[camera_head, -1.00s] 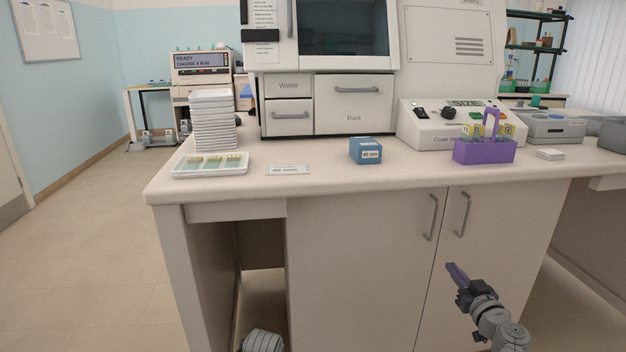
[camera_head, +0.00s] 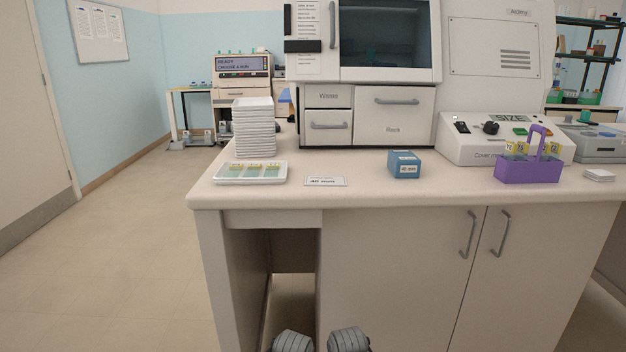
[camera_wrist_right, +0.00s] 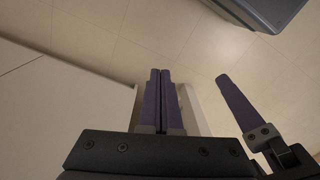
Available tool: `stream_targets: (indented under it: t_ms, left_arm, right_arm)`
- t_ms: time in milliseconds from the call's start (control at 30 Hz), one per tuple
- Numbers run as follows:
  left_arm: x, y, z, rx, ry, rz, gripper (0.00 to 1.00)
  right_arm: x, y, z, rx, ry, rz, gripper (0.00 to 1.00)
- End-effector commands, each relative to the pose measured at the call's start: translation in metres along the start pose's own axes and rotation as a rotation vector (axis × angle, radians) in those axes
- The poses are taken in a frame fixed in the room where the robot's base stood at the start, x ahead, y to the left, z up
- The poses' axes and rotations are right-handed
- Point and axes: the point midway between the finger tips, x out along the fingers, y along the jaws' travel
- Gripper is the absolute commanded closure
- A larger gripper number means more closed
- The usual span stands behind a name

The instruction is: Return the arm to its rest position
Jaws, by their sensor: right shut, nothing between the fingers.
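My right gripper (camera_wrist_right: 160,100) is in the right wrist view, with its two purple fingers side by side, shut and empty. Floor and a pale panel lie beyond its fingers. Another purple finger on a dark mount, which looks like part of my left gripper (camera_wrist_right: 238,105), stands to the right in that view, apart from the right gripper's fingers. Its jaw opening cannot be made out. In the head view only rounded grey parts of my arms show at the bottom edge, below the bench; neither gripper shows there.
The bench top (camera_head: 440,190) holds a white tray with slides (camera_head: 225,180), a stack of white trays (camera_head: 254,130), a blue box (camera_head: 404,164) and a purple slide rack (camera_head: 528,172). Cabinet doors (camera_head: 400,270) face me. Open floor (camera_head: 120,260) lies to the left.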

Motion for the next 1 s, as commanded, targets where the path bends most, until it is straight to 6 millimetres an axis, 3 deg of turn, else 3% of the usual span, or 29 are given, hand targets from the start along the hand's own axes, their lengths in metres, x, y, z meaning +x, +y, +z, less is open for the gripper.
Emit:
stream_targets:
  t_ms: [100,433,1000]
  left_arm:
    - [-0.002,0.000,0.000,0.000,0.000,0.000,0.00]
    - [-0.076,-0.007,0.004,-0.003,-0.001,0.001,0.00]
    - [-0.260,-0.025,0.015,-0.010,-0.003,0.004,0.00]
  right_arm:
    - [-0.004,-0.007,0.015,0.032,-0.075,0.113,1.00]
    - [-0.079,-0.005,0.014,0.046,-0.077,0.117,1.00]
    - [-0.263,-0.009,0.011,0.053,-0.077,0.113,1.00]
